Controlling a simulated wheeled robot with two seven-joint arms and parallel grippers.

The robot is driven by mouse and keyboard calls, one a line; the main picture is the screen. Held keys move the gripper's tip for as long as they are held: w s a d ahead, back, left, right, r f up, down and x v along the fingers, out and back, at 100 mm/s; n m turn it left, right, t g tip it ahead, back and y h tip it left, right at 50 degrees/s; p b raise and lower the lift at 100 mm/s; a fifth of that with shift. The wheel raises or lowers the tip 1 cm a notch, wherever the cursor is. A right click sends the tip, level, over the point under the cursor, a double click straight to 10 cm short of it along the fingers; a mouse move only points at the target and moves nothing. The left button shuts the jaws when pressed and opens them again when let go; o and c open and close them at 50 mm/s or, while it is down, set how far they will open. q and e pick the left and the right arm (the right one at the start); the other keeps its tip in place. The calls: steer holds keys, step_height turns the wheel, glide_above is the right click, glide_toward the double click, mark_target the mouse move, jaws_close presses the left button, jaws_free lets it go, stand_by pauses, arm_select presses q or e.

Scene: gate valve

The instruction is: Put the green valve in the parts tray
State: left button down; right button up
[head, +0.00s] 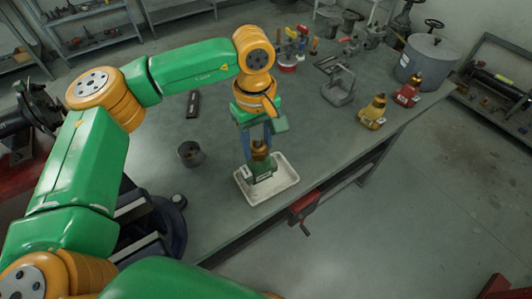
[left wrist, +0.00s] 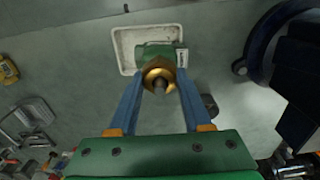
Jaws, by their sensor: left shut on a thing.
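The green valve (head: 262,167) has a brass-coloured top and stands upright over the white parts tray (head: 288,184). In the left wrist view the valve (left wrist: 155,50) is over the tray (left wrist: 121,50), its brass top (left wrist: 158,73) between my fingers. My left gripper (head: 257,142) is shut on the valve's brass top from above. It also shows in the left wrist view (left wrist: 158,83). Whether the valve's base touches the tray floor I cannot tell. My right gripper is not in view.
A dark cup (head: 190,154) stands left of the tray. A yellow valve (head: 373,113) and a red valve (head: 407,93) stand at the right, near a grey basket (head: 338,88) and a large pot (head: 428,60). A red vise (head: 305,207) is at the bench's front edge.

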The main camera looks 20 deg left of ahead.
arm_select(q)
steer(key=w+f, duration=0.1)
steer(key=f, duration=0.1)
steer(key=w+d+f+b, duration=0.1)
steer(key=w+f, duration=0.1)
steer(key=shift+w+f, duration=0.1)
step_height(320, 180, down, 3)
steer(key=b, duration=0.3)
steer(key=shift+c, duration=1.7)
jaws_free()
